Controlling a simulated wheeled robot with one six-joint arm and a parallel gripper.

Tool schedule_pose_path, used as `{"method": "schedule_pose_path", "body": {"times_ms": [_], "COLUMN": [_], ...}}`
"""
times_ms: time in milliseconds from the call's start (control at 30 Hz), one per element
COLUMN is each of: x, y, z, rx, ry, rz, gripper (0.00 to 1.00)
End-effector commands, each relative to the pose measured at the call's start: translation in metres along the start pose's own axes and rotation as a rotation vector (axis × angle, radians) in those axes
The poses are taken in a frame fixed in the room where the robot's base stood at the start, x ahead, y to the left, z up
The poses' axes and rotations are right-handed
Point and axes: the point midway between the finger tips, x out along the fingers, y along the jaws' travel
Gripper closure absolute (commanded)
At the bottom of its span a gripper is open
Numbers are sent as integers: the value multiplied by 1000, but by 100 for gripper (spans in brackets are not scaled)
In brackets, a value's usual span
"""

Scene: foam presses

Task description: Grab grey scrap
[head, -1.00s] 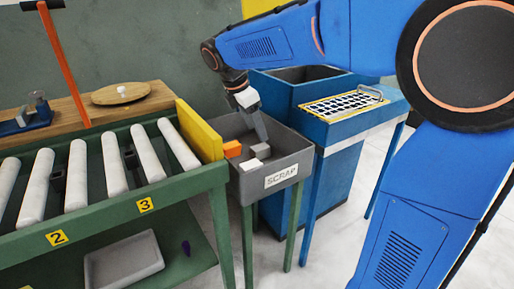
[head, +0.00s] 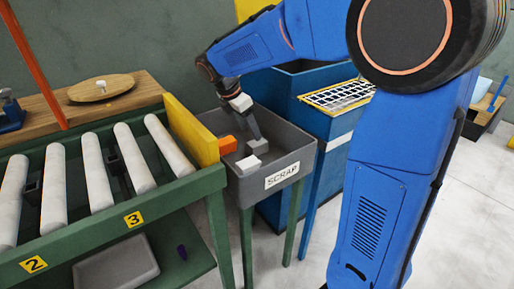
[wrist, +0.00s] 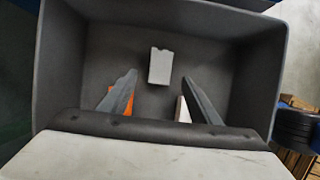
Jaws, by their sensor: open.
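My gripper (head: 254,132) is open and points down into the grey scrap bin (head: 283,166). In the wrist view, its two fingers (wrist: 160,75) are spread apart with nothing held between them. The grey scrap (head: 258,146) is a small block on the bin floor, close to the fingertips in the head view. In the wrist view the grey scrap (wrist: 160,64) appears in line with the gap, just beyond the tips. An orange scrap (head: 228,145) is partly hidden behind the left finger in the wrist view. A white scrap (head: 249,163) is partly hidden by the right finger there.
The bin walls (wrist: 55,75) surround the gripper. A yellow plate (head: 192,131) and a green roller conveyor (head: 110,210) stand left of the bin. A blue container (head: 285,85) stands behind and to its right.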

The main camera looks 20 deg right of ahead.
Motion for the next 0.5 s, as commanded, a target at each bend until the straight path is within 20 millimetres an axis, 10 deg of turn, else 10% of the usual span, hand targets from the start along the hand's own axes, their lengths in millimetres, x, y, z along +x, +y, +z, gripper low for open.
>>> {"method": "schedule_pose_path", "body": {"times_ms": [500], "x": [51], "y": [-1], "z": [1], "rx": [-1], "ry": [0], "rz": [-2], "gripper": [43]}}
